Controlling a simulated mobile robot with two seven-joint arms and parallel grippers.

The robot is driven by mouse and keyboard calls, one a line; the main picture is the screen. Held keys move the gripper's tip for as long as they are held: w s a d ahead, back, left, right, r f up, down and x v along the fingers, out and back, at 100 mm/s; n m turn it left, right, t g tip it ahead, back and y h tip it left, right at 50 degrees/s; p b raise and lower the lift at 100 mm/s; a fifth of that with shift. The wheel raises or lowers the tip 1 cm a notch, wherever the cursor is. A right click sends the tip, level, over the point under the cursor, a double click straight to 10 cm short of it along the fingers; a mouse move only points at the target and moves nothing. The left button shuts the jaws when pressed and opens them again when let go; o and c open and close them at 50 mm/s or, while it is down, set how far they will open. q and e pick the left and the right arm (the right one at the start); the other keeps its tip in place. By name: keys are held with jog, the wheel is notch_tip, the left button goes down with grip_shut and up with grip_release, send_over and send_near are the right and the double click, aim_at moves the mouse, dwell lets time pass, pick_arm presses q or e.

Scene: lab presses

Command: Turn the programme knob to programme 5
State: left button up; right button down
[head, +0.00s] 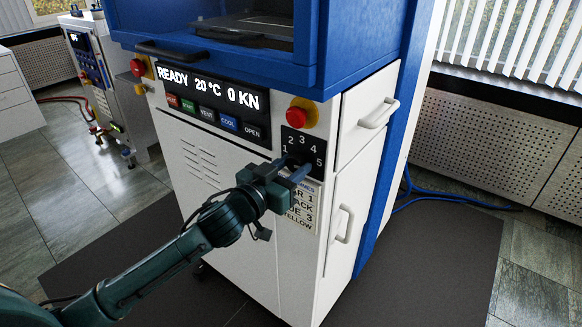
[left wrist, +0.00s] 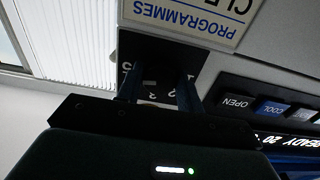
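The programme dial plate (head: 304,146) is a black square with white numbers 1 to 5, on the upper right of the white press front. The dark programme knob is at its middle, mostly hidden by my left gripper (head: 287,170) in the head view. In the left wrist view the plate (left wrist: 160,48) is upside down, and the fingers of my left gripper (left wrist: 158,85) stand apart in front of it, one on each side of the knob area. A small light mark shows between them. I cannot tell whether the fingers touch the knob, or where it points. My right gripper is not in view.
A red stop button (head: 302,113) on a yellow base sits just above the dial. A label of programmes (head: 303,207) is below it. The display (head: 212,90) reads READY 20°C 0 KN, with a row of coloured buttons (head: 207,115) under it. Drawer handles (head: 379,113) project at right.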

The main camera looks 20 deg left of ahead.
pick_arm(q)
jog(key=c, duration=0.5)
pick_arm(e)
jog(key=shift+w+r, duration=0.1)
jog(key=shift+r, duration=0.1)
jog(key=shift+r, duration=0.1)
pick_arm(q)
jog(key=shift+m+p, duration=0.35)
jog(key=shift+m, duration=0.35)
jog(key=shift+r+m+p, duration=0.1)
jog(key=shift+m+p, duration=0.3)
jog(key=shift+p, duration=0.1)
jog(key=m+p, duration=0.2)
jog(key=m, duration=0.3)
jog(key=shift+p, duration=0.4)
jog(key=m+p, duration=0.1)
jog(key=m, duration=0.3)
jog(key=shift+m+p, duration=0.35)
jog(key=shift+m, duration=0.05)
jog(key=shift+a+m+p, duration=0.1)
jog(key=shift+m+p, duration=0.4)
jog(key=shift+m, duration=1.4)
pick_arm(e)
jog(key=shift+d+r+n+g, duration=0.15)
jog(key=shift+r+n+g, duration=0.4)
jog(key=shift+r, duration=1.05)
